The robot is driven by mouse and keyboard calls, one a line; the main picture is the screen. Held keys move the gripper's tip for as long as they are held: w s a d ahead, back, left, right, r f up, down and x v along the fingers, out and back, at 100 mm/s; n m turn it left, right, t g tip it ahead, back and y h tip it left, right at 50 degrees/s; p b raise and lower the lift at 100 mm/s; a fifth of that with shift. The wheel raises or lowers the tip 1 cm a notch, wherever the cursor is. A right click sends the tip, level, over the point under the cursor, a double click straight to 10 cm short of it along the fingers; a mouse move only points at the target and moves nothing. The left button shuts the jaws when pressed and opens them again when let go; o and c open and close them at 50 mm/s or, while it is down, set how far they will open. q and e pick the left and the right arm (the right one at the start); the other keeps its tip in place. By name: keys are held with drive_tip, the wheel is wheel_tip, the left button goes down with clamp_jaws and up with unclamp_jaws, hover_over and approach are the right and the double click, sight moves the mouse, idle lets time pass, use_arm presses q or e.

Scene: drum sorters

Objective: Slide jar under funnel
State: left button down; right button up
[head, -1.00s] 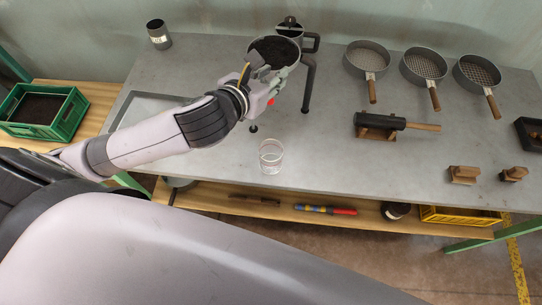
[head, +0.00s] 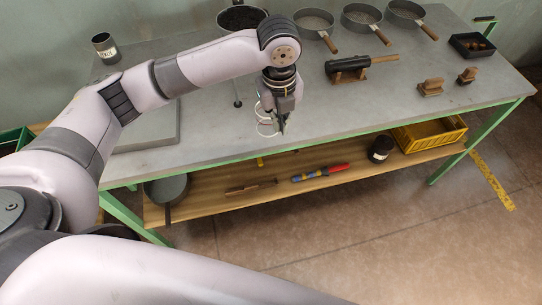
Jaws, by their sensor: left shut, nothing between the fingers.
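The clear jar (head: 265,129) stands upright near the front edge of the table, partly covered by my left gripper (head: 282,130). My left gripper points down at the jar's right side, shut and empty; I cannot tell whether it touches the jar. The funnel (head: 240,18) is a round metal vessel full of dark soil on legs, farther back; one leg's foot shows left of the gripper. My left arm hides the funnel's lower part and outlet. My right gripper is not in view.
The grey table (head: 350,110) is clear to the right of the jar. Several sieves (head: 362,17), a mallet (head: 350,66) and a dark tray (head: 472,45) lie farther right. A dark cup (head: 106,48) stands at the back left. A yellow crate (head: 428,134) sits on the lower shelf.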

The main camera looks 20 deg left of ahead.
use_arm(q)
approach(273, 145)
wheel_tip(273, 145, down, 5)
drive_tip(key=s+d, duration=0.3)
drive_tip(key=w+a, duration=0.1)
drive_tip(key=w+a+f+p, duration=0.1)
drive_tip(key=shift+w+a+g, duration=0.15)
drive_tip(key=shift+w+g, duration=0.15)
drive_tip(key=shift+w, duration=0.05)
drive_tip(key=shift+w+a, duration=0.3)
drive_tip(key=shift+w, duration=0.05)
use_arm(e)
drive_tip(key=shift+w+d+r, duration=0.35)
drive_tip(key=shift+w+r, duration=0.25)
